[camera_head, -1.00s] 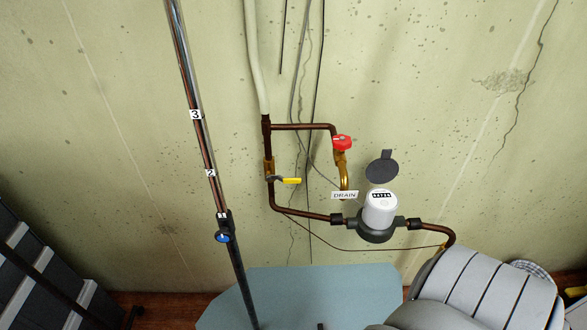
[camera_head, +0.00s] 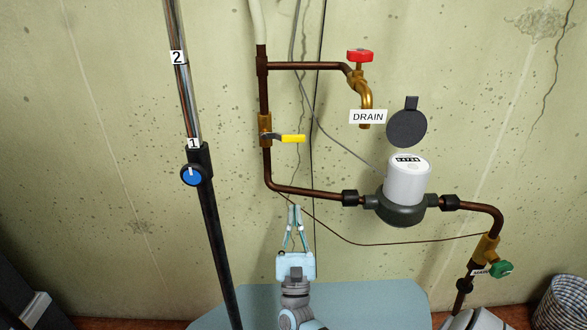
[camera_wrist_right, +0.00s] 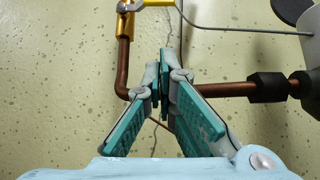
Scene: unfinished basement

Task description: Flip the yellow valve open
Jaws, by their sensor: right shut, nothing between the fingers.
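The yellow valve handle (camera_head: 292,139) sticks out to the right from a brass valve body (camera_head: 265,130) on the vertical copper pipe. The lever lies roughly horizontal, across the pipe. In the right wrist view the yellow handle (camera_wrist_right: 158,3) shows at the top edge, partly cut off. My right gripper (camera_head: 294,208) is below the handle, just under the lower copper pipe in the head view. Its fingers (camera_wrist_right: 163,85) are shut with nothing between them and stand apart from the handle. My left gripper is not in view.
A red drain tap (camera_head: 360,55) with a DRAIN sign (camera_head: 367,116) is at upper right. A water meter (camera_head: 404,190) with its lid (camera_head: 406,129) up is right of the gripper. A green valve handle (camera_head: 501,269) is lower right. A black pole (camera_head: 219,250) stands left.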

